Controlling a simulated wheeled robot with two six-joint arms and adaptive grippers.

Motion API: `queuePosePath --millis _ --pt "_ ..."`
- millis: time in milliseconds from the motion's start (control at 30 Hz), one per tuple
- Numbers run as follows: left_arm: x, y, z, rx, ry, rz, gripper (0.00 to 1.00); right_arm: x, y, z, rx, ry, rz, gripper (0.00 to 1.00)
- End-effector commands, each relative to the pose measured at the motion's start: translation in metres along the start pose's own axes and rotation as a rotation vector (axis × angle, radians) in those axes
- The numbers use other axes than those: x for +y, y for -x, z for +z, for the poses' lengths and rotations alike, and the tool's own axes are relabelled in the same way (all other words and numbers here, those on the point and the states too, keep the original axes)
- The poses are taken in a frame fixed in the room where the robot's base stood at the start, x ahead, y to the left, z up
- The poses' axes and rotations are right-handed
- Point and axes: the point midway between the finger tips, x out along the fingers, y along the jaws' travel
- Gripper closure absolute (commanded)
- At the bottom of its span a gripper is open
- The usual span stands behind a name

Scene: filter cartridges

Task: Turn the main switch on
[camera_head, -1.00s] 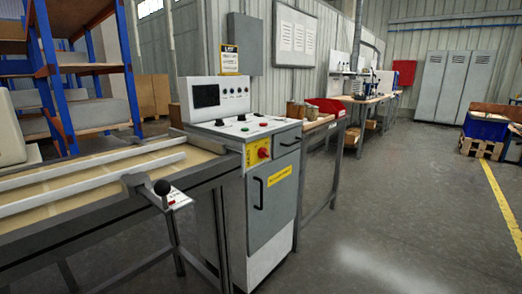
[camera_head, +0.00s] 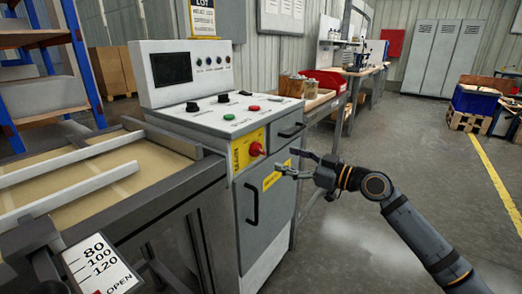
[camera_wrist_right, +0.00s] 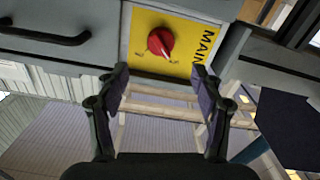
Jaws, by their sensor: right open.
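The main switch (camera_head: 256,149) is a red rotary knob on a yellow plate (camera_head: 240,158) at the front corner of the grey control cabinet. In the right wrist view the red knob (camera_wrist_right: 160,42) sits on the yellow plate (camera_wrist_right: 140,62), with "MAIN" lettering beside it. My right gripper (camera_head: 286,161) is open and empty, just right of the knob and apart from it. In the right wrist view its fingertips (camera_wrist_right: 160,76) are spread below the knob in the picture.
The cabinet top (camera_head: 225,118) carries several knobs and buttons below a dark screen (camera_head: 172,68). A door handle (camera_head: 253,203) projects below the switch. A scale card (camera_head: 100,265) stands at the lower left. The floor (camera_head: 400,160) to the right is clear.

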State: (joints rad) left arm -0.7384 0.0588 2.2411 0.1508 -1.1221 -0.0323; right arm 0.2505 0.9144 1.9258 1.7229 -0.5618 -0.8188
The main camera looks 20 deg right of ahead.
Motion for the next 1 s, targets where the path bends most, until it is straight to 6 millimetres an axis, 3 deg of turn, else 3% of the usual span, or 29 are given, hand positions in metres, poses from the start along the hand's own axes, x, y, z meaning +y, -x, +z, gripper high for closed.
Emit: queuePosePath --millis 100,533,933,1000 --pt "-0.002 0.009 -0.005 -0.027 -0.006 -0.009 0.6 -0.001 -0.016 -0.005 0.006 -0.008 -0.001 0.33" --pt "-0.003 0.012 -0.003 -0.057 -0.008 -0.017 0.6 -0.001 -0.083 0.0 0.0 -0.007 -0.001 0.33" --pt "-0.003 0.011 -0.003 -0.055 -0.009 -0.016 0.6 -0.002 -0.094 0.001 -0.005 -0.004 -0.002 0.33" --pt "-0.003 0.011 -0.003 -0.056 -0.009 -0.016 0.6 -0.002 -0.094 0.001 -0.005 -0.004 -0.002 0.41"
